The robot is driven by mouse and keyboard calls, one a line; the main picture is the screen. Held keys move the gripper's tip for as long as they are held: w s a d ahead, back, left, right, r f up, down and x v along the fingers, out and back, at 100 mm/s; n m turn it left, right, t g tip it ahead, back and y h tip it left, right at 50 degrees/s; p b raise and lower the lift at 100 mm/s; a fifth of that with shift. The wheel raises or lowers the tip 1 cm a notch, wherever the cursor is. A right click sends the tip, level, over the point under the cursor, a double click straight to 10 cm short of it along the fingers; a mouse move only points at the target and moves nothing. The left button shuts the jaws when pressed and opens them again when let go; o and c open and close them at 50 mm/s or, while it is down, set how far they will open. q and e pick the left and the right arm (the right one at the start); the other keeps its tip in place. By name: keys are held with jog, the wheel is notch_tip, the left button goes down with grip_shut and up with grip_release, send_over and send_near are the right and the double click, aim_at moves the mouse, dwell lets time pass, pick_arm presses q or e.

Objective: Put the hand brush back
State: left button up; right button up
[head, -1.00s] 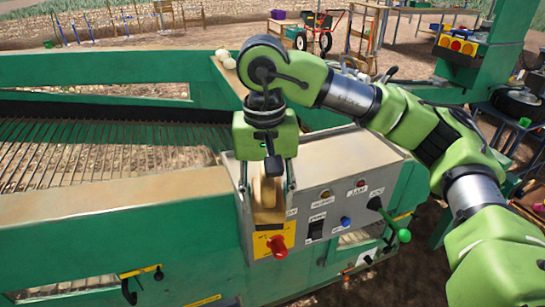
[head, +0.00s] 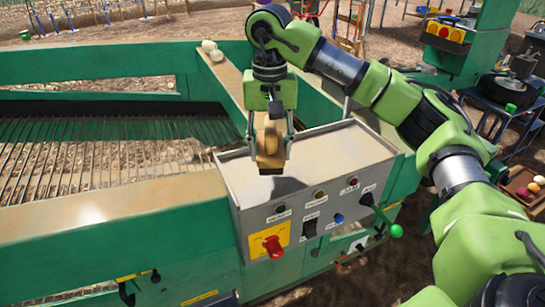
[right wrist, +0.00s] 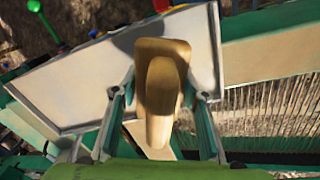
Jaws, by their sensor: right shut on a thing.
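The hand brush (head: 270,148) is wooden, with dark bristles at its lower end in the head view. My right gripper (head: 270,150) is shut on it and holds it above the grey top of the control box (head: 330,152). In the right wrist view the brush (right wrist: 160,85) sits between the two fingers (right wrist: 160,100), with the box top (right wrist: 75,90) below it. A dark shadow lies on the box top beside the brush. The brush looks apart from the box. My left gripper is in neither view.
The box front carries a red knob (head: 273,246), several small buttons and a green-tipped lever (head: 396,230). The green machine frame (head: 110,245) surrounds a bed of metal rods (head: 100,155). A crate of produce (head: 525,187) stands at right.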

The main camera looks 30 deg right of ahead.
jog(key=shift+w+d+f, duration=0.55)
jog(key=shift+w+f, duration=0.05)
jog(key=shift+f, duration=0.25)
jog(key=f+p, duration=0.2)
jog(key=f, duration=0.1)
jog(key=shift+w+d+f, duration=0.1)
jog(key=shift+w+d, duration=0.05)
jog(key=shift+w, duration=0.05)
jog(key=shift+f, duration=0.2)
jog(key=shift+f, duration=0.1)
jog(key=shift+f, duration=0.15)
jog(key=o, duration=1)
jog(key=shift+o, duration=0.2)
